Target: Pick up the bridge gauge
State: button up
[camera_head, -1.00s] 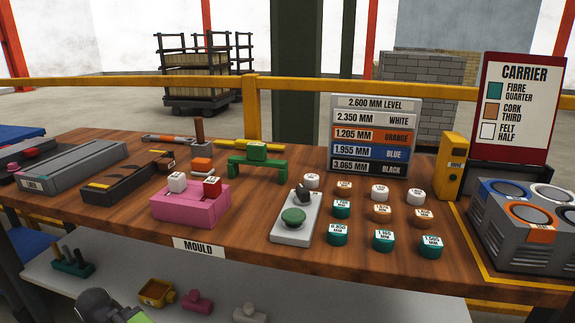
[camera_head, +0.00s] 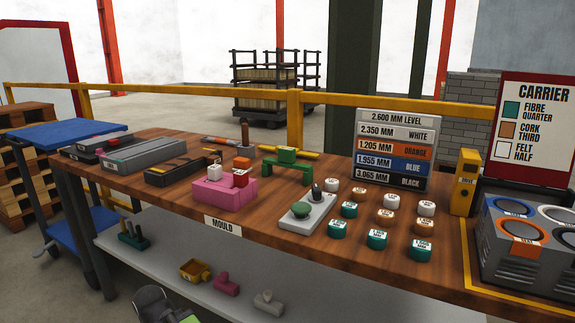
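The bridge gauge looks to be the green bridge-shaped piece (camera_head: 287,156) with a raised block on top and a leg at each end. It stands upright on the wooden bench (camera_head: 340,246), behind the pink mould piece (camera_head: 222,196) and left of the level board (camera_head: 392,150). Its front is in plain view. A grey and green part of my arm shows at the bottom edge, well below and in front of the bench top. The fingers of my gripper do not show.
A yellow rail (camera_head: 150,100) runs behind. A blue cart (camera_head: 68,134) stands at left.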

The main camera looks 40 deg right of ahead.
aim_at(286, 156)
jog(key=u, duration=0.05)
jog(key=i, duration=0.9)
jog(key=z, duration=0.05)
